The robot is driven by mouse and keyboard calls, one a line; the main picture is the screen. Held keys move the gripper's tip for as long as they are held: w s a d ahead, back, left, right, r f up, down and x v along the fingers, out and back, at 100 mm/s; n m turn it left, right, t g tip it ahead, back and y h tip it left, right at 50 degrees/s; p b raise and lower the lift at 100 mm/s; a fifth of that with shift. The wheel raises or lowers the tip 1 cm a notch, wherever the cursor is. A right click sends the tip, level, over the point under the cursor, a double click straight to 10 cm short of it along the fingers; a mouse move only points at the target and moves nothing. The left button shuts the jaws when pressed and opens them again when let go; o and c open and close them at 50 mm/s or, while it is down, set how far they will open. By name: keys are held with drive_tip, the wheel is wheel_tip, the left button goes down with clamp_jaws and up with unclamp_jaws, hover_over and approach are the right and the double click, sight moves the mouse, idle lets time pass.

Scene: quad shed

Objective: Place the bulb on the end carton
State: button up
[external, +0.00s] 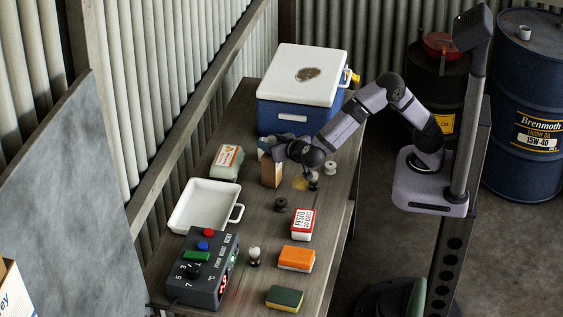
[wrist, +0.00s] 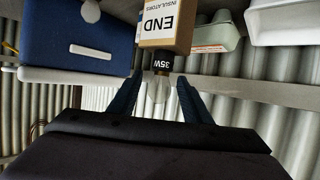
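The end carton (wrist: 165,25) is a brown box with a white label reading END INSULATORS. It also shows on the bench in the external view (external: 271,173). The bulb (wrist: 158,86) has white glass and a black base marked 35W. The wrist view is upside down, so the bulb is upright, its base at the carton's top; whether it touches is hard to tell. My gripper (wrist: 159,76) has its blue fingers on either side of the bulb, with gaps showing between. In the external view my gripper (external: 271,148) is just above the carton and mostly hides the bulb.
A blue cooler (external: 297,117) stands behind, and an egg carton (external: 227,162) and white tray (external: 181,213) stand left. A control box (external: 205,270), another bulb (external: 254,254), a pesto box (external: 303,224) and sponges (external: 297,258) occupy the front. Corrugated wall runs along the left.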

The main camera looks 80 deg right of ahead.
drive_tip(key=shift+r, duration=0.15)
drive_tip(key=v, duration=1.2)
drive_tip(key=shift+b, duration=0.3)
